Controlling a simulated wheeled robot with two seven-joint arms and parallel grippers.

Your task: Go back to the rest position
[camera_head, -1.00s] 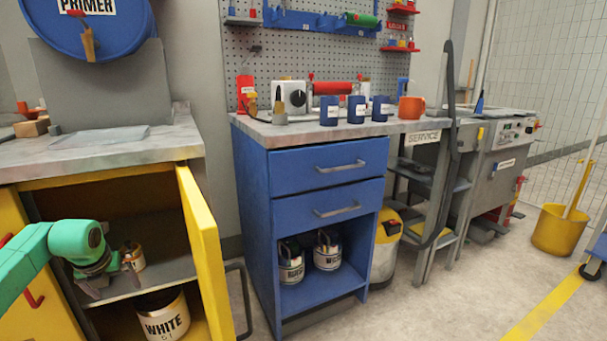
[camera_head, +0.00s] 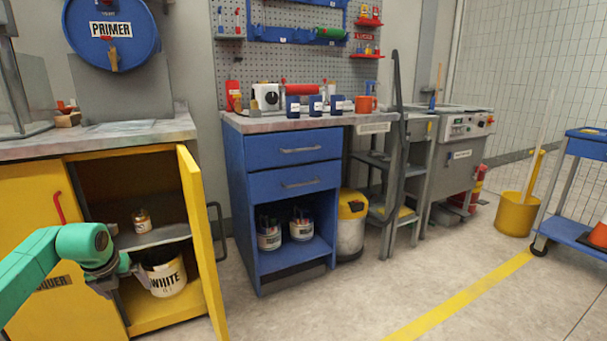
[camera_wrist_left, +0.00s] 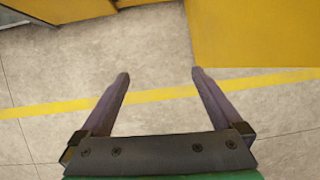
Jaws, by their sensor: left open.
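My left gripper (camera_head: 122,276) is at the lower left of the head view, in front of the open yellow cabinet (camera_head: 205,255). In the left wrist view its two fingers (camera_wrist_left: 158,82) are spread apart with nothing between them, above the grey floor and its yellow line. A small jar (camera_head: 141,220) stands on the cabinet's upper shelf. A white bucket labelled WHITE (camera_head: 168,278) stands in the lower compartment, partly hidden by the gripper. My right gripper is not in view.
The yellow cabinet door (camera_head: 200,240) stands open beside the arm. A blue drawer unit (camera_head: 245,205) holds tins below. A yellow bucket (camera_head: 516,214) and a blue cart (camera_head: 583,145) are at the right. The floor (camera_head: 350,285) in front is clear.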

